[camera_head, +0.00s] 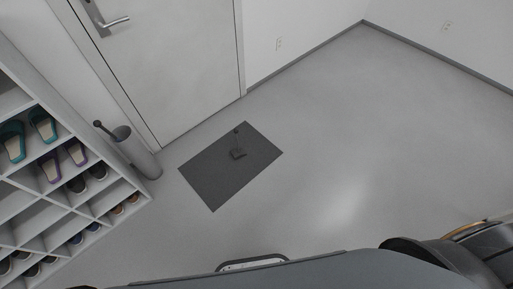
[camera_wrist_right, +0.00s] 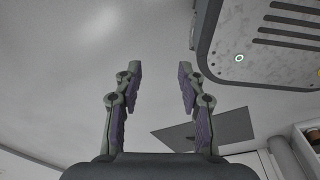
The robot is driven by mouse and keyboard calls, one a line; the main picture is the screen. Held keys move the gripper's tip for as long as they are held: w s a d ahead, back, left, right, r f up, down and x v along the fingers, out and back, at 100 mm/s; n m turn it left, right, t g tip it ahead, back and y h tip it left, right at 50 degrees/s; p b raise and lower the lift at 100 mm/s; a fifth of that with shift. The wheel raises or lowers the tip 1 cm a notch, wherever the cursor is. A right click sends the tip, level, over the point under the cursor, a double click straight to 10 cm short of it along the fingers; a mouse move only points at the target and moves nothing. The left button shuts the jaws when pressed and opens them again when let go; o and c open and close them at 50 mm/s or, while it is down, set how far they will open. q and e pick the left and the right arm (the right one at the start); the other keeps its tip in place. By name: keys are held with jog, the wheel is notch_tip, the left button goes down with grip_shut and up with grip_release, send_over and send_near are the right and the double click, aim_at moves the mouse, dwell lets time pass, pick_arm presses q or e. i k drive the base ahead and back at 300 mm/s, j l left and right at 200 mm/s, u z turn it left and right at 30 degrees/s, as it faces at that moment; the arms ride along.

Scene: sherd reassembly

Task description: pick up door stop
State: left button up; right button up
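A small dark object (camera_head: 237,154), perhaps the door stop, lies on the dark grey mat (camera_head: 209,183) in front of the door in the head view. A thin part reaches from it toward the door. Its exact shape is hard to tell, dark on dark. My right gripper (camera_wrist_right: 159,74) is open and empty in the right wrist view, with its two fingers well apart. My left gripper is in neither view.
A closed door (camera_head: 160,62) with a lever handle stands behind the mat. At left are a white shoe rack (camera_head: 115,186) holding several shoes and a grey cylindrical bin (camera_head: 141,160). The floor (camera_head: 350,130) right of the mat is clear.

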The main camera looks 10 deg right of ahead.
aim_at(238, 153)
jog(key=i+j+z, duration=0.2)
jog(key=i+j, duration=0.2)
jog(key=i+j+z, duration=0.15)
jog(key=i+j, duration=0.35)
jog(key=i+j+z, duration=0.2)
jog(key=i+j, duration=0.3)
jog(key=i+j+z, duration=0.15)
jog(key=i+j, duration=0.25)
jog(key=j, duration=0.3)
